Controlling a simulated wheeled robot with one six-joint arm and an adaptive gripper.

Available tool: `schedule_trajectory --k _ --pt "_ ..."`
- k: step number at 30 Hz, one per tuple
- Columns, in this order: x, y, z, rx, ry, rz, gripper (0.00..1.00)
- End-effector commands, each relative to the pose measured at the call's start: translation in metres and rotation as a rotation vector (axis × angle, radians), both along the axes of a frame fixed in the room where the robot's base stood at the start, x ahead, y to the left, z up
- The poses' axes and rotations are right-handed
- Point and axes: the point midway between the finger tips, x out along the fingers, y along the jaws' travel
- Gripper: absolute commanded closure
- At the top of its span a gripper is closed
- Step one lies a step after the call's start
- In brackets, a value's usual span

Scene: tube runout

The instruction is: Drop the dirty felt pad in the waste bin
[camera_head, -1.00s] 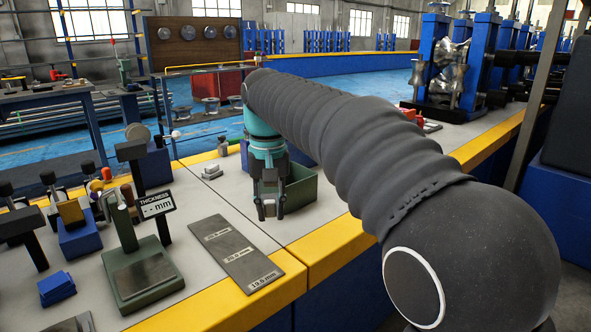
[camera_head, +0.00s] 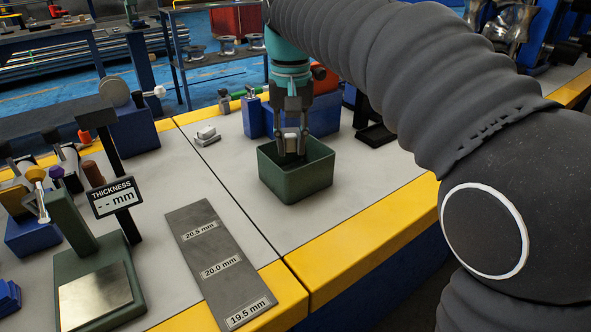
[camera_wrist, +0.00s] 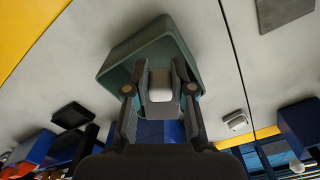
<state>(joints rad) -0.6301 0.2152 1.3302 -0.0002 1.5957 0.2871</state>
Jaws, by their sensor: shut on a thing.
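My gripper (camera_head: 291,150) points down over the green open-topped bin (camera_head: 296,186) on the bench, with its fingertips at about the bin's mouth. It is shut on a light grey-white pad (camera_head: 291,137), held between the two fingers. In the wrist view the pad (camera_wrist: 160,88) sits between the fingers, with the bin's wall (camera_wrist: 140,45) behind it. Any dirt on the pad is too small to tell.
Another pale pad-like block (camera_head: 207,136) lies on the bench left of the bin. A grey gauge plate (camera_head: 219,262) and a thickness stand (camera_head: 117,198) are at the front left. A black tray (camera_head: 376,134) and blue blocks stand behind. Bench right of the bin is clear.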

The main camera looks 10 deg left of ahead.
Motion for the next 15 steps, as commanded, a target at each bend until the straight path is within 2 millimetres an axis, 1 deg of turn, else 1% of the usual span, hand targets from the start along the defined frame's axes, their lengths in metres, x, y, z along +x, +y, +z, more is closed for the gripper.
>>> schedule_trajectory --k 1,6,15 --pt "0.000 0.000 -0.008 -0.001 0.002 0.000 1.00" --pt "0.001 -0.001 -0.019 0.000 0.000 -0.002 1.00" --pt "0.001 -0.001 -0.023 0.000 0.000 -0.002 1.00"
